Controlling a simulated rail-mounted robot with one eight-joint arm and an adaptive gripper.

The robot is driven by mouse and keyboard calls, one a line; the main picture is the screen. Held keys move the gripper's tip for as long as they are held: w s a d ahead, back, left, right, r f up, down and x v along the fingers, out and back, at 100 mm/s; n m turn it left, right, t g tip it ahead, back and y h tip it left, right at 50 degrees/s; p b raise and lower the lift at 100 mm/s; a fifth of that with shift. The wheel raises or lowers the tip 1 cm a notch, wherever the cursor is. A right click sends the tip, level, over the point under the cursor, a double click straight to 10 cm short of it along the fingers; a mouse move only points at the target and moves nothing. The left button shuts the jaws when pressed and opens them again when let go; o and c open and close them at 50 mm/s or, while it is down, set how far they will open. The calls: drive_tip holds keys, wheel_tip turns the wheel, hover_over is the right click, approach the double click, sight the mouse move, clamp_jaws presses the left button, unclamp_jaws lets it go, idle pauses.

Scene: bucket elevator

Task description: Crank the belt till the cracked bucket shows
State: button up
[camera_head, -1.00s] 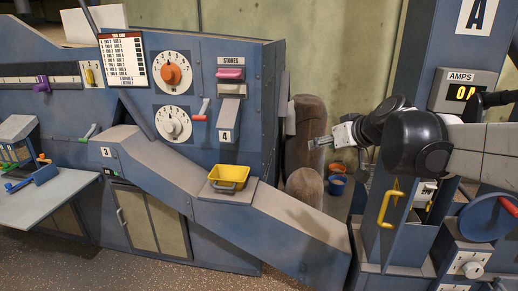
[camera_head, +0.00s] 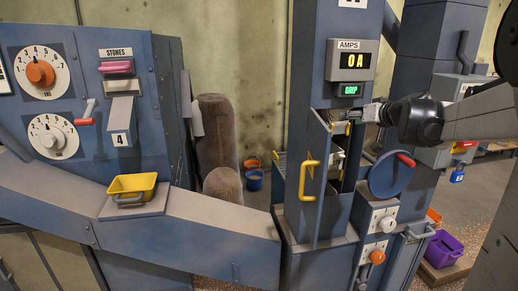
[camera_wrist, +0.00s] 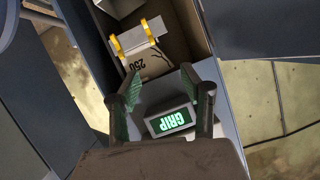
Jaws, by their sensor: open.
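The bucket elevator column (camera_head: 352,20) stands right of centre in the head view. Its hatch door (camera_head: 300,190) with a yellow handle (camera_head: 309,180) stands open. The crank is a blue wheel (camera_head: 391,176) with a red knob (camera_head: 405,159), below my arm. My gripper (camera_head: 362,113) is open and empty at the top of the hatch opening. In the wrist view my gripper (camera_wrist: 161,77) points into the opening. A pale bucket (camera_wrist: 150,62) marked 250 hangs there between yellow clips (camera_wrist: 152,24). A dark jagged line runs by its number; its lower part is hidden.
The AMPS display (camera_head: 354,60) reads 0A, and a green GRIP sign (camera_head: 350,90) is lit below it. Knobs (camera_head: 387,223) sit under the crank. A sloping chute (camera_head: 190,225) with a yellow tub (camera_head: 132,187) lies left. A purple bin (camera_head: 442,250) stands right.

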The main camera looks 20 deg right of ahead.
drive_tip(key=s+d+f+t+h+b, duration=0.1)
drive_tip(key=s+d+f, duration=0.35)
drive_tip(key=d, duration=0.35)
drive_tip(key=s+d+f+t+b, duration=0.1)
drive_tip(key=s+d+f, duration=0.2)
drive_tip(key=d+f, duration=0.35)
drive_tip(key=t+h+b, duration=0.1)
drive_tip(key=t+h, duration=0.1)
approach(406, 160)
drive_tip(key=x, duration=0.7)
drive_tip(key=d+x, duration=0.1)
drive_tip(key=x, duration=0.3)
drive_tip(key=shift+f+b, duration=0.35)
drive_tip(key=shift+s, duration=0.1)
clamp_jaws()
